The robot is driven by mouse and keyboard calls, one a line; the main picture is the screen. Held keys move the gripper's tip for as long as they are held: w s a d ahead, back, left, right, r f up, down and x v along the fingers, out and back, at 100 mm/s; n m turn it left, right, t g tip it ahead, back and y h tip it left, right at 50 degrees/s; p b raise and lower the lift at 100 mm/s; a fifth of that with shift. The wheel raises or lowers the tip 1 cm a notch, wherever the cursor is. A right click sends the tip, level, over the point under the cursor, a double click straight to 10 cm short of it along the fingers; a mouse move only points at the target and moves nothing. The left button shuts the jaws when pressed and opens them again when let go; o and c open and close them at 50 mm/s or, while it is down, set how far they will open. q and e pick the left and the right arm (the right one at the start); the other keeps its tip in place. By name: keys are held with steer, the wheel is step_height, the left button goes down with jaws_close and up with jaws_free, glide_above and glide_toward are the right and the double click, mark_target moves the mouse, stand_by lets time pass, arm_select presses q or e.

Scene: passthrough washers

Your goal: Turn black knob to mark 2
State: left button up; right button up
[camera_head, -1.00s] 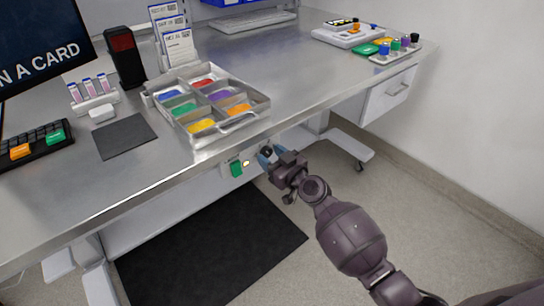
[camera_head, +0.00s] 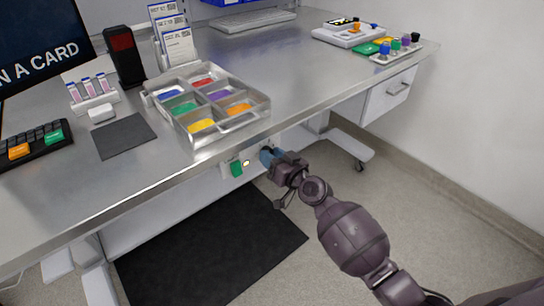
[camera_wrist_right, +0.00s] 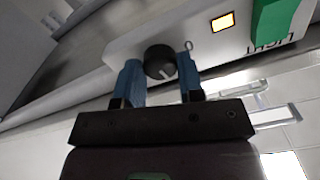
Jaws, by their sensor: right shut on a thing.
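The black knob (camera_wrist_right: 158,62) is on the pale panel under the table's front edge. It is round, and its white pointer line points down and to the right in the right wrist view. My right gripper (camera_wrist_right: 160,70) has its two blue fingers on either side of the knob and is shut on it. In the head view my right gripper (camera_head: 267,156) is at the panel, right of the green switch, and its fingers hide the knob. Mark 2 cannot be read in either view. My left gripper is not in view.
A green switch (camera_head: 236,168) labelled LIGHT and a lit yellow lamp (camera_head: 246,163) are beside the knob. A metal tray (camera_head: 243,121) with coloured compartments stands on the table just above. A black mat (camera_head: 215,245) lies on the floor below.

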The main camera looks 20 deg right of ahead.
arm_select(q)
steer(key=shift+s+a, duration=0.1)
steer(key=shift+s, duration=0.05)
arm_select(e)
steer(key=m, duration=0.8)
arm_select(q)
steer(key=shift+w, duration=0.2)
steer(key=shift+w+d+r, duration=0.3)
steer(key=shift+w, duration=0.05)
arm_select(e)
steer(key=o, duration=0.9)
steer(key=shift+s, duration=0.1)
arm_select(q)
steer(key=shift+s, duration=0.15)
arm_select(e)
steer(key=shift+v, duration=5.35)
